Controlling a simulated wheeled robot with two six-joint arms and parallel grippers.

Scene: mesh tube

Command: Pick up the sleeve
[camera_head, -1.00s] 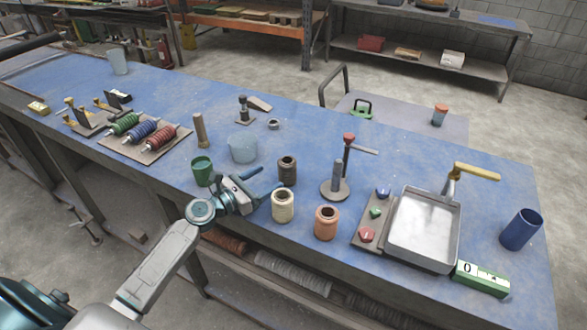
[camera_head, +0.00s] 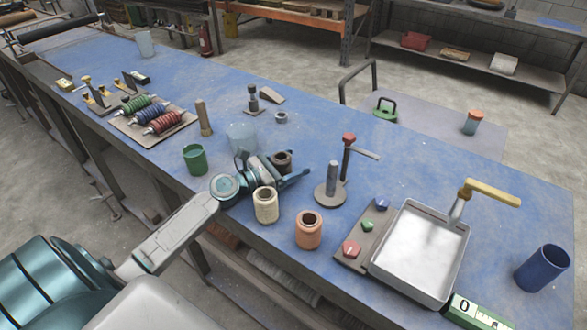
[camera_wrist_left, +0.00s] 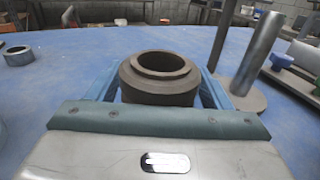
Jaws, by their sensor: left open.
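A dark brown sleeve (camera_head: 282,160), a short hollow cylinder with a flanged top, stands upright on the blue bench. It also fills the middle of the left wrist view (camera_wrist_left: 160,84). My left gripper (camera_head: 275,168) is open, with a blue finger on each side of this sleeve. Whether the fingers touch it I cannot tell. In the head view the gripper partly hides the sleeve. A cream sleeve (camera_head: 265,205) and an orange sleeve (camera_head: 309,230) stand nearer the front edge. My right gripper is not in view.
A stand with a grey post (camera_head: 331,180) and a red-knobbed rod is close to the right of the gripper. A translucent bluish cup (camera_head: 241,136) and a green cup (camera_head: 198,159) are to the left. A metal tray (camera_head: 420,252) lies farther right.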

